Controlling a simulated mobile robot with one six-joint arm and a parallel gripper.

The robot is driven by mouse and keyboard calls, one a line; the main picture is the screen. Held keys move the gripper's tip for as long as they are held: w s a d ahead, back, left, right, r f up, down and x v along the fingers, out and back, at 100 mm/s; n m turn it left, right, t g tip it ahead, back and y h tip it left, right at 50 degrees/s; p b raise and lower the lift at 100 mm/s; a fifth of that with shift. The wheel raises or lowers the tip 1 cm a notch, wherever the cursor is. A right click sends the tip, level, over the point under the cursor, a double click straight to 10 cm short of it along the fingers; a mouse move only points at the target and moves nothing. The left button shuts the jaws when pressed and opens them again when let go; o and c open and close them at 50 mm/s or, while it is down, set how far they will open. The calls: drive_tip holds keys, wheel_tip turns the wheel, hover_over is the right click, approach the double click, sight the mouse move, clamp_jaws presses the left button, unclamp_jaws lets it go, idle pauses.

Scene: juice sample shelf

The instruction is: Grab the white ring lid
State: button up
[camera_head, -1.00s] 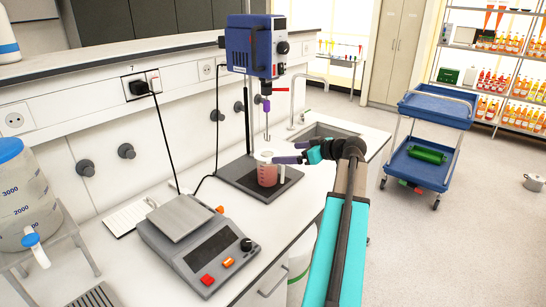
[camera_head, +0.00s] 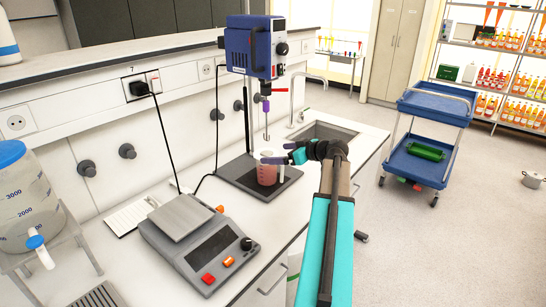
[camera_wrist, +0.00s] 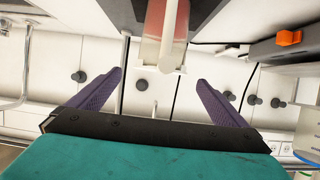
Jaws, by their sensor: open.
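A beaker of pink liquid (camera_head: 267,174) stands on the dark stirrer base, with a pale ring-like top (camera_head: 264,154). I cannot tell clearly whether that top is the white ring lid or the beaker's own rim. My gripper (camera_head: 278,153) is open at the beaker's top, its purple fingers reaching in from the right. In the wrist view, which looks upside down, the pink beaker (camera_wrist: 154,22) is at top centre with a white loop and white edge (camera_wrist: 158,50). The open fingers (camera_wrist: 161,77) lie either side of that edge, with nothing visibly held between them.
The blue stirrer (camera_head: 252,48) and its rod stand above and behind the beaker. A grey scale (camera_head: 200,240) sits to the left and a sink (camera_head: 325,131) to the right. A blue cart (camera_head: 435,106) stands on the floor at right.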

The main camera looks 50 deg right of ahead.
drive_tip(key=shift+p+x, duration=0.9)
drive_tip(key=shift+x, duration=1.15)
drive_tip(key=c, duration=1.1)
drive_tip(key=shift+c, duration=0.2)
drive_tip(key=shift+r, duration=0.2)
drive_tip(key=f+b+v, duration=0.1)
drive_tip(key=b+v, duration=0.5)
drive_tip(key=v, duration=1)
drive_tip(key=shift+s+f+b, duration=0.3)
drive_tip(key=shift+s+b, duration=0.1)
drive_tip(key=shift+s, duration=0.3)
drive_tip(key=shift+a, duration=0.15)
